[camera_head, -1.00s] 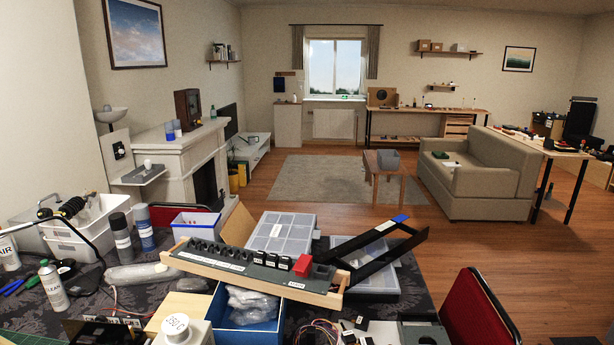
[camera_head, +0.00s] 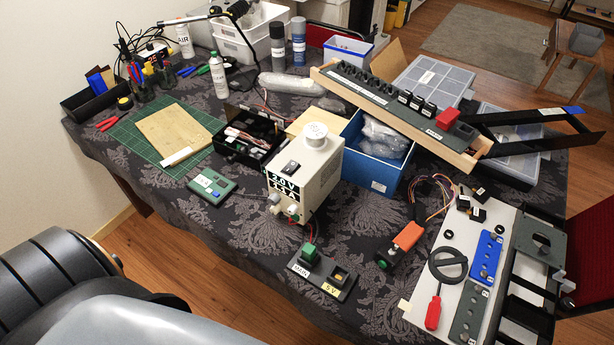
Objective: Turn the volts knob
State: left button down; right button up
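A cream power supply box (camera_head: 318,172) stands near the middle of the table. Its front display (camera_head: 284,186) reads about 2.0 V and 1.1 A. Two small knobs sit low on its front: a grey left knob (camera_head: 274,199) and a whitish right knob (camera_head: 293,211). Their labels are too small to read, so I cannot tell which is volts. Neither of my grippers shows in this view.
A small panel with green and amber buttons (camera_head: 322,272) lies in front of the supply. A blue bin (camera_head: 372,168) stands behind right, and an open black box (camera_head: 250,135) behind left. A white board with tools (camera_head: 448,230) lies at right.

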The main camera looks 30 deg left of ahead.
aim_at(274, 198)
jog(key=u, duration=1.2)
